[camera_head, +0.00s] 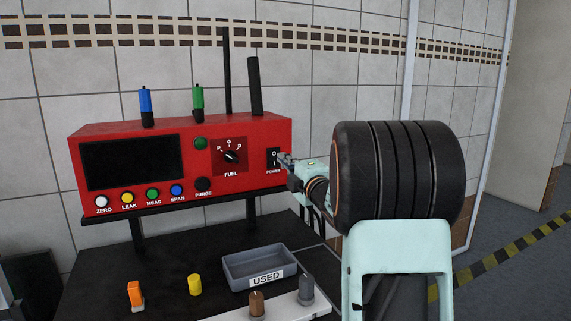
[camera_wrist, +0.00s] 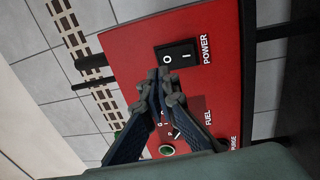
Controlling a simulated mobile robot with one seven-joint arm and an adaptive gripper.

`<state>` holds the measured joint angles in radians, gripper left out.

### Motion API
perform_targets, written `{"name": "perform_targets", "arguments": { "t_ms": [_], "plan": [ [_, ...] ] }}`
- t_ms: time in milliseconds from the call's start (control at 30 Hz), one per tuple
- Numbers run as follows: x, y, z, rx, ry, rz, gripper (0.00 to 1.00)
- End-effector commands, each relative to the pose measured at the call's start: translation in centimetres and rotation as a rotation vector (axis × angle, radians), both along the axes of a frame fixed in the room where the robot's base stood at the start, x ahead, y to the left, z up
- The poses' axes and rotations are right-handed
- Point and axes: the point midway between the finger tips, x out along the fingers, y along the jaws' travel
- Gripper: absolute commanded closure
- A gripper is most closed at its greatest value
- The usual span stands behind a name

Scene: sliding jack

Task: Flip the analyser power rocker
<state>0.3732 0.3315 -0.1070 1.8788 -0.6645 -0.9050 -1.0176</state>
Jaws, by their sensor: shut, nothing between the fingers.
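The red analyser (camera_head: 133,137) stands on a black shelf, with a dark screen, a row of buttons and a FUEL knob (camera_head: 232,156). Its black power rocker (camera_head: 272,158), marked O and I, is at the right end of the front panel above the word POWER. In the wrist view the rocker (camera_wrist: 177,55) shows whole, just beyond and right of my fingertips. My gripper (camera_head: 285,158) is shut and empty, its tips close to the rocker's right edge in the head view. The wrist view shows the gripper (camera_wrist: 164,75) with fingertips together; I cannot tell whether they touch the panel.
Below are a grey tray labelled USED (camera_head: 262,266), an orange item (camera_head: 135,294), a yellow cylinder (camera_head: 195,284), and brown (camera_head: 257,302) and grey (camera_head: 307,289) plugs on a white strip. Blue (camera_head: 146,105) and green (camera_head: 198,99) fittings and dark rods rise from the analyser.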

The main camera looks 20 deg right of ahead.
Motion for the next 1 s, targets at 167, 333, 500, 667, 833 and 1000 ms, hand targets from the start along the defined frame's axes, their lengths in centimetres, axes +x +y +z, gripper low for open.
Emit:
{"name": "perform_targets", "arguments": {
  "t_ms": [167, 333, 500, 667, 833, 1000],
  "plan": [
    [-4.2, -0.3, 0.7, 0.001, -0.003, -0.005, 1.00],
    [-7.1, -0.5, 1.1, 0.001, -0.003, -0.006, 1.00],
    [-8.6, -0.5, 1.2, 0.001, -0.003, -0.004, 1.00],
    [-8.9, -0.5, 1.2, 0.002, -0.002, -0.004, 1.00],
    [-8.9, -0.5, 1.2, 0.002, -0.002, -0.004, 1.00],
    [-8.9, -0.5, 1.2, 0.001, -0.002, -0.004, 1.00]
  ]
}}
